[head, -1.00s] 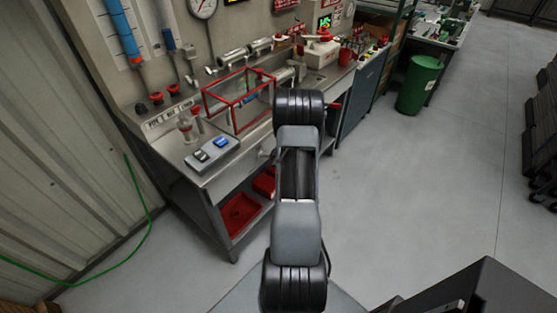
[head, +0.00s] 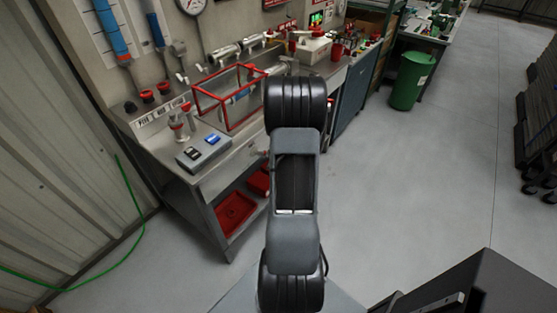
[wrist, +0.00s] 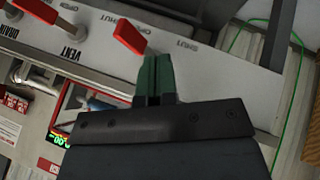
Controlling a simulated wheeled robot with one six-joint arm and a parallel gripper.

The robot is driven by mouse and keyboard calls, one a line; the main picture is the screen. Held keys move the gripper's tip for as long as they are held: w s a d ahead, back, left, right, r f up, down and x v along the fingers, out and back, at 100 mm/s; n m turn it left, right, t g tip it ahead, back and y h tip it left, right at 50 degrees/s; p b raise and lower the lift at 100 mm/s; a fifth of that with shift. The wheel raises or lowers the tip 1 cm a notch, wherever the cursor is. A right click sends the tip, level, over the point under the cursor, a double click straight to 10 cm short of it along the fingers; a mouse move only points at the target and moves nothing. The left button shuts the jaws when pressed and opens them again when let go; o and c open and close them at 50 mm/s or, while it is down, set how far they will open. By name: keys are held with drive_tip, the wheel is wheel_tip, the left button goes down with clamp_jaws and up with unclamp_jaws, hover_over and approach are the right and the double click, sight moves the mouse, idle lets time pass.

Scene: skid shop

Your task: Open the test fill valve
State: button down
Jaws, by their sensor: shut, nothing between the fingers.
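In the wrist view, a light panel carries a row of valves with red handles. The "VENT" valve's red handle (wrist: 36,10) is farther left, with "DRAIN" at the edge. My gripper (wrist: 156,60) has its green fingers shut together and empty, their tips just beside the nearest handle. I cannot tell whether they touch. The arm hides the gripper in the head view.
The steel workbench (head: 228,174) carries a red-framed clear box (head: 228,96) and a grey switch box (head: 203,150). Red trays sit underneath. A green bin (head: 413,82) stands farther right. A green hose (head: 130,190) hangs along the left wall. The floor right of the bench is open.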

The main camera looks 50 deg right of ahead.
drive_tip(key=p+v, duration=0.1)
drive_tip(key=v, duration=0.4)
drive_tip(key=shift+s+a+r+p, duration=0.1)
drive_tip(key=shift+s+r+p, duration=0.05)
drive_tip(key=shift+r+p, duration=0.15)
idle(0.4)
drive_tip(key=s+a+r+m+g+h, duration=0.1)
drive_tip(key=s+r+m+g, duration=0.1)
drive_tip(key=s+m+g, duration=0.4)
drive_tip(key=a+r+t+y, duration=0.1)
drive_tip(key=a+r, duration=0.4)
drive_tip(key=a, duration=0.4)
drive_tip(key=a+r+n+t+y, duration=0.1)
drive_tip(key=a+r, duration=0.5)
drive_tip(key=a, duration=0.4)
drive_tip(key=a+r+t+y, duration=0.1)
drive_tip(key=a+r, duration=0.5)
drive_tip(key=a, duration=0.4)
drive_tip(key=shift+a+n+y, duration=0.25)
drive_tip(key=shift+n+y, duration=0.15)
